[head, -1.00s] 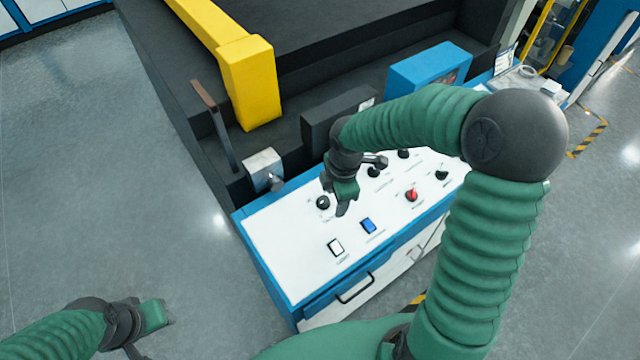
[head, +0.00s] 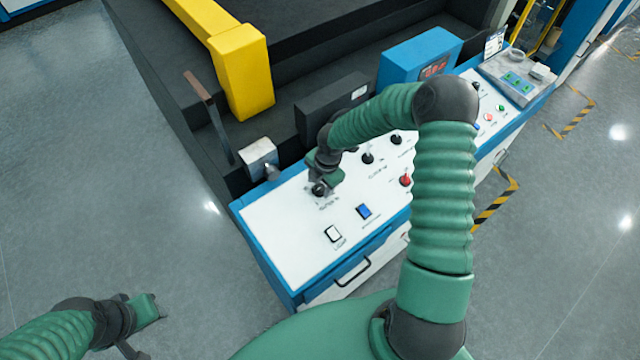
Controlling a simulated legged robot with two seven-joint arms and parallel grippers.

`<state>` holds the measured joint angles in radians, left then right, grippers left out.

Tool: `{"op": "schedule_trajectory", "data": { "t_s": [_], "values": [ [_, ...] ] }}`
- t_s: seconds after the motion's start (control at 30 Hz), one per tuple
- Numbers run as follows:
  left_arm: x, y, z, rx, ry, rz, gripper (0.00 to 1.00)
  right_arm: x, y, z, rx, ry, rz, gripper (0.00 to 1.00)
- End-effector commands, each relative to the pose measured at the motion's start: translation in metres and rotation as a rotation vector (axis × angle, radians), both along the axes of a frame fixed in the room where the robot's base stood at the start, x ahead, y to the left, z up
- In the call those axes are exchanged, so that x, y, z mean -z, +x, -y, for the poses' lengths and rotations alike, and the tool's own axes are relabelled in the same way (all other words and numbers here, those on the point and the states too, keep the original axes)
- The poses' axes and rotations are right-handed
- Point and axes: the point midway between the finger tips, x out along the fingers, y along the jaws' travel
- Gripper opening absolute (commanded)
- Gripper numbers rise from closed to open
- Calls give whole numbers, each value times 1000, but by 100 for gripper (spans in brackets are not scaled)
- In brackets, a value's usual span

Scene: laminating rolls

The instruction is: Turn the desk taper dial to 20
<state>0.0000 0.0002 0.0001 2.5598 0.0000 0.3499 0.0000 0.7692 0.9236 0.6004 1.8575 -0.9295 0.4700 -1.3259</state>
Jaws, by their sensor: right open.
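The white desk panel (head: 280,235) has a row of black dials. The leftmost black dial (head: 318,191) has a small label below it, too blurred to read. I take it as the taper dial. My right gripper (head: 321,184) is open, pointing down right at this dial and partly covering it. I cannot tell whether the fingers touch it, and its pointer setting is hidden. My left gripper (head: 150,315) hangs over the floor at the lower left, away from the desk. I cannot tell whether its fingers are open.
A white switch (head: 333,233) and a blue switch (head: 364,211) lie in front of the dial, with a red knob (head: 405,180) further right. A metal box (head: 259,157) and a dark box (head: 334,106) stand behind. A blue display box (head: 419,60) is further back.

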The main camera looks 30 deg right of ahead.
Motion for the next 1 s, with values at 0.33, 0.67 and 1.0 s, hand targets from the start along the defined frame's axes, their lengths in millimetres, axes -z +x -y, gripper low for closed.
{"op": "schedule_trajectory", "data": {
  "t_s": [0.33,0.67,1.0],
  "values": [
    [0,0,0,0,0,0,36,8,2,1,1,1,0,51],
    [0,0,0,0,0,0,36,7,1,1,1,0,0,8],
    [0,0,0,0,0,0,36,6,2,1,12,2,1,0]
  ]
}}
